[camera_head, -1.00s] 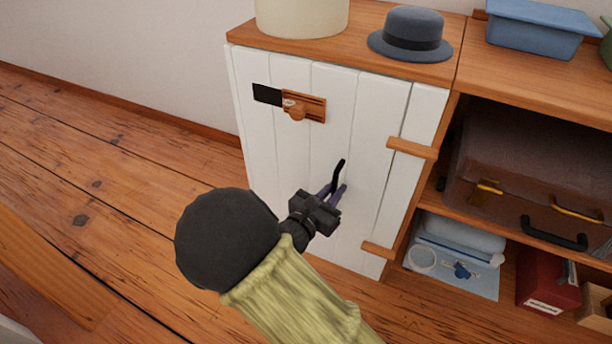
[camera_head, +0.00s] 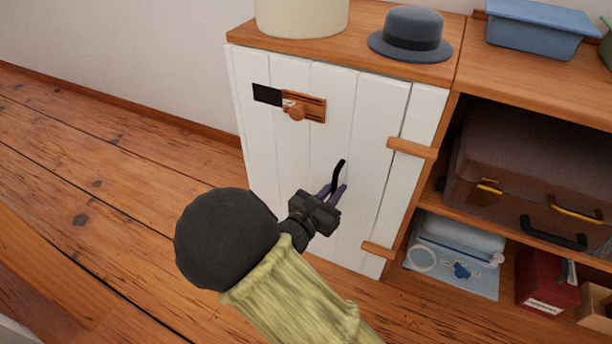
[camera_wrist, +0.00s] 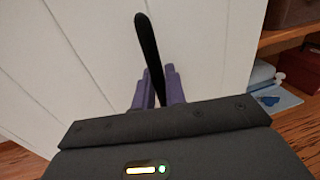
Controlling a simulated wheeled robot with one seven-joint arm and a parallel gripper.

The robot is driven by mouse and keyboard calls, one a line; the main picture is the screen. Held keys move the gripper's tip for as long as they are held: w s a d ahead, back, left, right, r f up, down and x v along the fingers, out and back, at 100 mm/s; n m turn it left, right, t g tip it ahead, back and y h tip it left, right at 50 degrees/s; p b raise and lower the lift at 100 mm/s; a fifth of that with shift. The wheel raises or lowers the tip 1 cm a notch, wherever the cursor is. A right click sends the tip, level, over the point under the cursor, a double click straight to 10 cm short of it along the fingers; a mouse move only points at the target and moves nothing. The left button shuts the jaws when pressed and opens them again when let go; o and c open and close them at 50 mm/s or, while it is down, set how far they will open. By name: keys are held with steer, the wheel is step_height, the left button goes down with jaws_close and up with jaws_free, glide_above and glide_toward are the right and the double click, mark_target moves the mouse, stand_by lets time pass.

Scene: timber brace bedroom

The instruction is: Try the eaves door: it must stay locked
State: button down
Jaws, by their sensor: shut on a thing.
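The white plank eaves door (camera_head: 290,160) stands flush in its wooden cabinet. Near its upper left is a wooden latch (camera_head: 305,107) with a round knob, beside a black plate (camera_head: 267,94). The handle's lower end is hidden between the fingers.
A grey hat (camera_head: 411,34) and a cream round container (camera_head: 302,18) stand on the cabinet top (camera_head: 345,52). Wooden floor (camera_head: 110,190) on the left is clear.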

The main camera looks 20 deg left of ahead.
steer(key=shift+w+p, duration=0.3)
steer(key=shift+w, duration=0.1)
steer(key=c, duration=1.6)
jaws_free()
steer(key=shift+d, duration=0.1)
steer(key=shift+o, duration=0.2)
steer(key=shift+s, duration=0.1)
steer(key=p+v, duration=0.8)
steer(key=v, duration=0.9)
